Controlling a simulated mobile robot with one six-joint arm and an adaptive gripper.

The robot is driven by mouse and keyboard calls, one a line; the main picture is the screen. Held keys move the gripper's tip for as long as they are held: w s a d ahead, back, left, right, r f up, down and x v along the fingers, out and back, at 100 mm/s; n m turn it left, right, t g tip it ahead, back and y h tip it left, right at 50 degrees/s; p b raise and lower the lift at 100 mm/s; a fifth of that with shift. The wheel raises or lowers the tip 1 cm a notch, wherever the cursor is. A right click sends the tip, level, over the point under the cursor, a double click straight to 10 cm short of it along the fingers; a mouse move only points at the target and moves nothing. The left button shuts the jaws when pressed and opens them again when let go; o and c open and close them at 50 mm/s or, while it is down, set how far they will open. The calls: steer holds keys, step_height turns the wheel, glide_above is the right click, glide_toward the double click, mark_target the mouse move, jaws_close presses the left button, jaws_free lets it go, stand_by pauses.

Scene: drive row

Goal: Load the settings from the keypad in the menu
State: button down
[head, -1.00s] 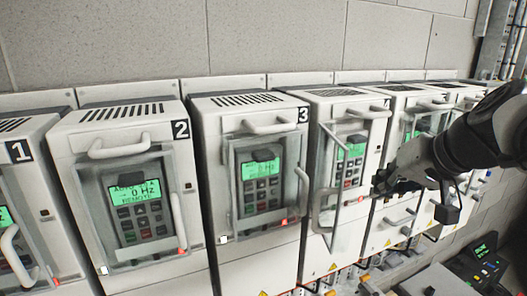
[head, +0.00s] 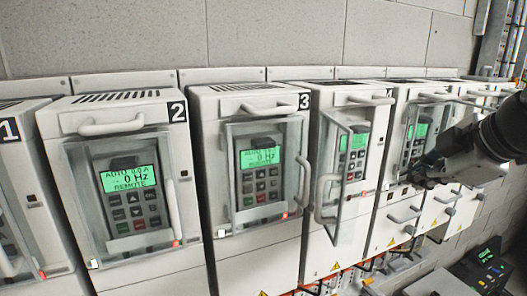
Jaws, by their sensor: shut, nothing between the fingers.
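A row of white drive cabinets carries keypads with green displays and buttons. Drive 2's keypad (head: 131,192) reads AUTO, 0 Hz and REMOTE behind its clear cover. Drive 3's keypad (head: 261,178) shows 0 Hz behind a similar cover. The fourth drive's keypad (head: 353,158) is lit, and its framed cover (head: 329,185) stands swung out toward me. A fifth keypad (head: 416,138) is partly hidden by my arm. No menu text is readable on any display. My gripper (head: 417,176) is shut and empty, in front of the fifth drive's lower part; contact cannot be told.
Grey handles (head: 110,127) stick out from the drive fronts, and the open cover juts into the space left of my gripper. A dark device with a small green screen (head: 487,254) lies at the lower right. The wall above is bare.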

stand_by(0.3)
steer(key=w+a+p, duration=0.3)
steer(key=w, duration=0.5)
steer(key=shift+w+p, duration=0.15)
steer(key=shift+p, duration=0.15)
stand_by(1.3)
steer(key=shift+w+a, duration=0.15)
steer(key=shift+w, duration=0.25)
steer(key=shift+w+a, duration=0.15)
steer(key=shift+w, duration=0.2)
stand_by(0.5)
steer(key=shift+s, duration=0.1)
steer(key=shift+s+d+b, duration=0.3)
steer(key=shift+s+b, duration=0.4)
steer(key=shift+b, duration=0.05)
